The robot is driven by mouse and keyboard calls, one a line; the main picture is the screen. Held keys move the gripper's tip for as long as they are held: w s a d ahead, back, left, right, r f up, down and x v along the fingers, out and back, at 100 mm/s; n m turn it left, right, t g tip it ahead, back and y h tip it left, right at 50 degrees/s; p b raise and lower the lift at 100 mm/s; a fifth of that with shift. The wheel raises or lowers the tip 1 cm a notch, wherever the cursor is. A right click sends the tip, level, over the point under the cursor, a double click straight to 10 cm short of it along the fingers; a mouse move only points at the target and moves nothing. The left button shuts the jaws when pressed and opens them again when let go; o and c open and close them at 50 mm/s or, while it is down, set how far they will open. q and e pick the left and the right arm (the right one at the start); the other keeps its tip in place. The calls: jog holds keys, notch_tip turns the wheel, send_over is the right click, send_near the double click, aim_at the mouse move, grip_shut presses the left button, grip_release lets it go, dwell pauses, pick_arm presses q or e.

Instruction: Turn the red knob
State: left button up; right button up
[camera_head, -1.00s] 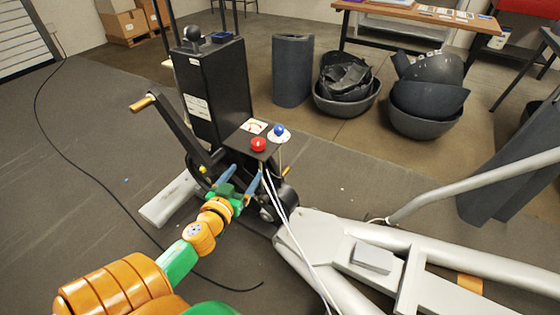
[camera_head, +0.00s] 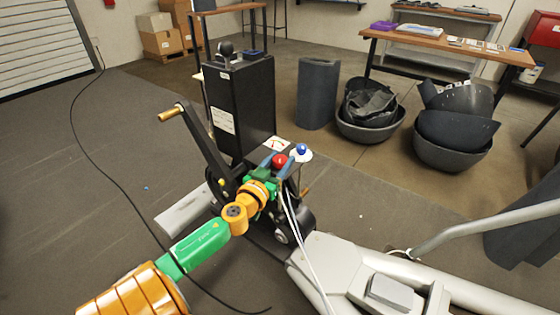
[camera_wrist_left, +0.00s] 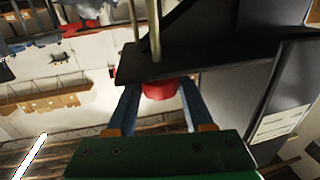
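The red knob (camera_head: 279,160) sits on the small dark panel of the black machine, beside a blue knob (camera_head: 302,149). My left gripper (camera_head: 275,166) is at the red knob and partly covers the panel. In the left wrist view, the red knob (camera_wrist_left: 160,90) lies between the two blue fingers of my left gripper (camera_wrist_left: 157,92). My right gripper is in neither current view.
The black machine's tall column (camera_head: 240,105) stands behind the panel, with a wooden-handled crank (camera_head: 190,130) at its left. A pale grey frame (camera_head: 330,260) lies at front right. A thin black cable (camera_head: 95,165) runs over open floor at left.

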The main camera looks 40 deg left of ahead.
pick_arm(q)
grip_shut()
jog(key=shift+f, duration=0.1)
pick_arm(e)
jog(key=shift+a+f, duration=0.1)
jog(key=shift+a, duration=0.05)
pick_arm(q)
jog(key=shift+h, duration=0.3)
pick_arm(e)
jog(key=shift+w+f, duration=0.1)
